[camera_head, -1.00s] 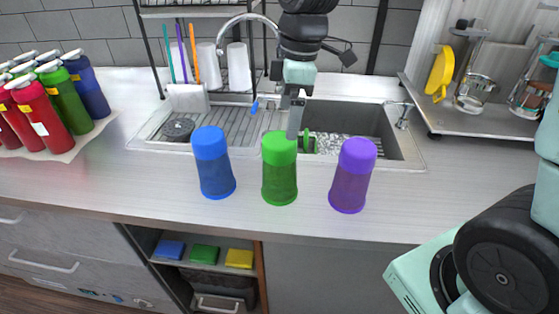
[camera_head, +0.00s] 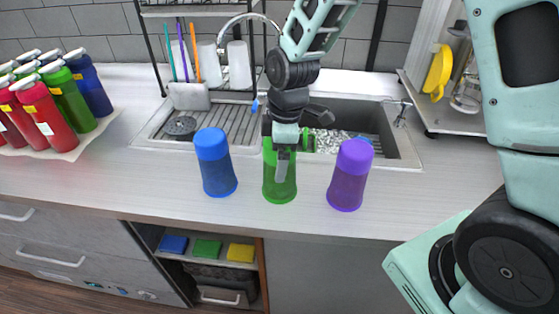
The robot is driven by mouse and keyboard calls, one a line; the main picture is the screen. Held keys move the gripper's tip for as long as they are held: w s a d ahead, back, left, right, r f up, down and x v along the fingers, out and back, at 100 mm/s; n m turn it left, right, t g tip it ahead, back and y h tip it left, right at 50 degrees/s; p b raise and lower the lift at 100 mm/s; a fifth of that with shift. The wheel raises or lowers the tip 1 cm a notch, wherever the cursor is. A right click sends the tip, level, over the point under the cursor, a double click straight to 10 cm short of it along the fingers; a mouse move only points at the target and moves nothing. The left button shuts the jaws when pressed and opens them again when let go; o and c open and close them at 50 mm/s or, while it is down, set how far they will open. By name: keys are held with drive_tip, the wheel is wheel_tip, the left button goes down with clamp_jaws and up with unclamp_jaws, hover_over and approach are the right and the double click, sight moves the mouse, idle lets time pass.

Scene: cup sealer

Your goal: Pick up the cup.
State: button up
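Three upside-down-looking cups stand in a row on the counter in front of the sink. The blue cup (camera_head: 215,165) is on the left, the green cup (camera_head: 280,188) in the middle, and the purple cup (camera_head: 349,176) on the right. My gripper (camera_head: 282,172) hangs over the green cup, its finger covering part of the cup's upper front. I cannot tell whether it touches the cup or whether its fingers are open.
A sink (camera_head: 398,148) with a faucet (camera_head: 262,18) lies behind the cups. A raised metal shelf (camera_head: 455,118) is at the right. The counter (camera_head: 130,185) is clear left of the blue cup.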

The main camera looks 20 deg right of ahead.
drive_tip(key=c, duration=1.1)
drive_tip(key=shift+r, duration=0.1)
